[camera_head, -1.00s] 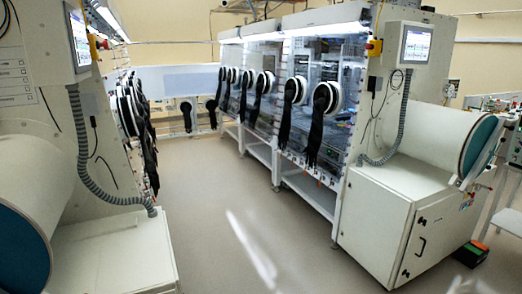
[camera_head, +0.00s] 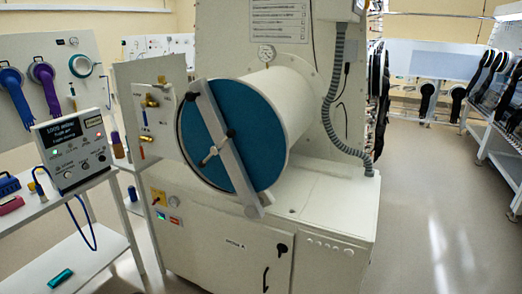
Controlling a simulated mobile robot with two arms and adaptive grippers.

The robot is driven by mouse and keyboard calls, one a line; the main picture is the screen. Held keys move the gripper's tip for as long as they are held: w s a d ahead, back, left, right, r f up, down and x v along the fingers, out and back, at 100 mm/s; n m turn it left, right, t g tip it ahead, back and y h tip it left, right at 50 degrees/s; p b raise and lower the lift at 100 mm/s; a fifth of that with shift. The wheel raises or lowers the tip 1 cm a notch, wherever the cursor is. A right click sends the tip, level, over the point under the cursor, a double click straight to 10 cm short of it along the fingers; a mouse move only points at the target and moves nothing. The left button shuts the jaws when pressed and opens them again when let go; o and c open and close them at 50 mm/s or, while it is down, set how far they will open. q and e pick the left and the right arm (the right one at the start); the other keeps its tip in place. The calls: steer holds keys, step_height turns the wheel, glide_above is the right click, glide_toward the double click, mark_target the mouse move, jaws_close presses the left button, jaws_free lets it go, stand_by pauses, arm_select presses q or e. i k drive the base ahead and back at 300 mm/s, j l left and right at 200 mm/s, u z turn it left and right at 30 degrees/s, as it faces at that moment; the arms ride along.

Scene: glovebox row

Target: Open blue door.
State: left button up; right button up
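The blue door (camera_head: 205,117) is a round teal-blue disc on the front end of a white horizontal cylinder (camera_head: 284,110). It is shut against the cylinder's rim. A grey bar (camera_head: 236,163) runs across it diagonally, from upper left to lower right, with dark knobs near the bar. Neither of my grippers shows in the view.
A white cabinet (camera_head: 215,245) with a black handle stands under the cylinder. At left, a white shelf table (camera_head: 95,260) holds a control box (camera_head: 73,150). A valve panel (camera_head: 150,118) stands beside the door. Open floor (camera_head: 425,230) lies at right.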

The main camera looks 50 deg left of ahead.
mark_target(250, 162)
steer(key=u, duration=1.95)
